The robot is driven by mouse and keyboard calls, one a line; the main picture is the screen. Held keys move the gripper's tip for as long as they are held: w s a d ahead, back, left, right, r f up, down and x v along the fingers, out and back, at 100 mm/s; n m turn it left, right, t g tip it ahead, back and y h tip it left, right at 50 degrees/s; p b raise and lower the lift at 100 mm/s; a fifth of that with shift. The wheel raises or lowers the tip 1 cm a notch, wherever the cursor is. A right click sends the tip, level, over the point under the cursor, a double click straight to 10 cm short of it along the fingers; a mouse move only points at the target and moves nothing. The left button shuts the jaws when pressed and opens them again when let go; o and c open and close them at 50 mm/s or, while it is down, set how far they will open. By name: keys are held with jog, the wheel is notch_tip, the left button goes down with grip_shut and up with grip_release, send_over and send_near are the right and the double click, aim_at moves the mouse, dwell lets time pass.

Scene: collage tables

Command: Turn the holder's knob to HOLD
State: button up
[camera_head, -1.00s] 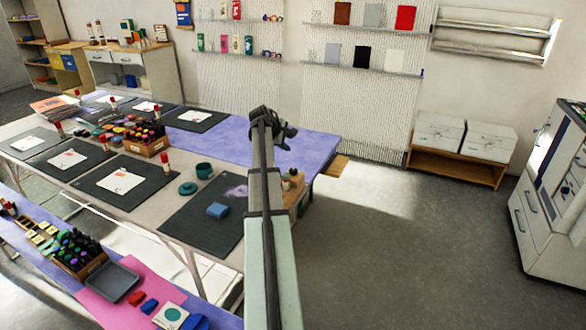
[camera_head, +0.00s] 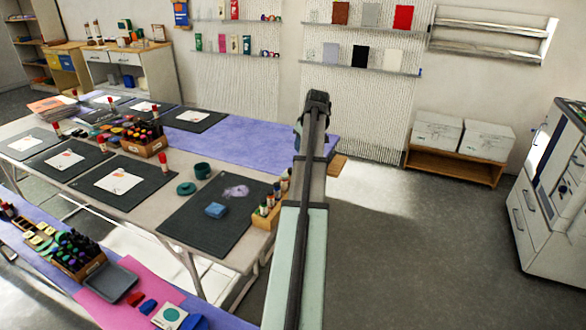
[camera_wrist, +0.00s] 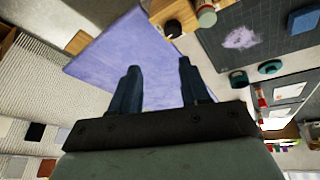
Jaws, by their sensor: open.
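A wooden holder (camera_head: 266,214) with several upright glue sticks stands at the right edge of the near table, partly hidden by my arm. What seems to be the same wooden block shows at the top of the wrist view (camera_wrist: 176,14), with round ends sticking out of it. I cannot tell which part is the knob, and no HOLD mark is legible. My gripper (camera_wrist: 158,66) is open and empty, its two dark fingers apart over the purple cloth and away from the holder. In the head view my gripper (camera_head: 314,104) is mostly hidden behind my own arm.
A dark mat (camera_head: 190,232) with a blue block (camera_head: 215,210) lies left of the holder. The purple cloth (camera_head: 240,143) is clear at the back. Open floor (camera_head: 410,250) lies right of the table.

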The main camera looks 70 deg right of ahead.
jog(key=shift+m+y, duration=0.4)
jog(key=shift+m, duration=0.2)
jog(key=x, duration=0.4)
jog(key=a+x, duration=0.1)
jog(key=x, duration=0.9)
jog(key=shift+w+a, duration=0.25)
jog(key=shift+w, duration=0.15)
jog(key=shift+c, duration=0.2)
jog(key=c, duration=0.7)
jog(key=shift+a+m+g+h, duration=0.1)
jog(key=shift+m+g+h, duration=0.25)
jog(key=shift+m, duration=1.15)
jog(key=o, duration=0.7)
jog(key=shift+o, duration=0.2)
